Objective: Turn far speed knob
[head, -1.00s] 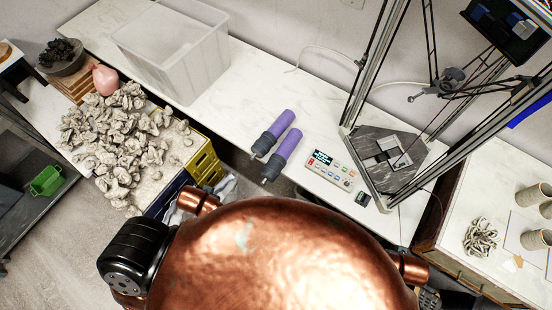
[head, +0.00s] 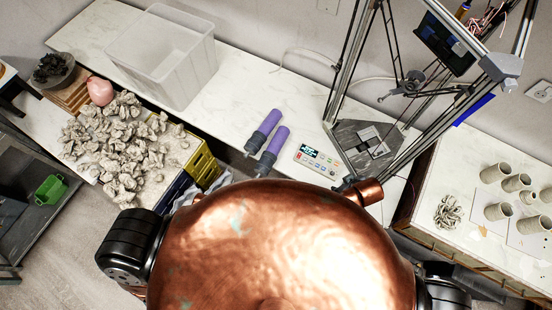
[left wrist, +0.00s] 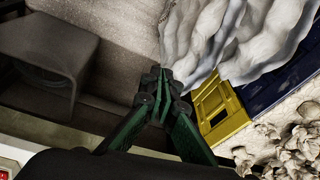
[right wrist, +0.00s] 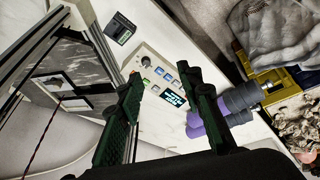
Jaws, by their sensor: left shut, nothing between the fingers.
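The control box (head: 321,160) lies on the white counter beside the delta printer frame in the head view, with a lit display and coloured buttons. It also shows in the right wrist view (right wrist: 150,77), with a dark round knob (right wrist: 146,61) at the end away from the display (right wrist: 173,98). I cannot make out a second knob. My right gripper (right wrist: 160,75) is open and empty, its fingers spread over the box in that view; contact cannot be judged. My left gripper (left wrist: 161,73) is shut and empty, near a crumpled plastic bag (left wrist: 195,35).
The delta printer (head: 345,140) stands right of the box. Two purple cylinders (head: 272,148) lie left of it. A small black device (right wrist: 120,27) is near the knob end. A clear bin (head: 165,65), clay lumps (head: 120,140) and a yellow crate (head: 200,163) are further left.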

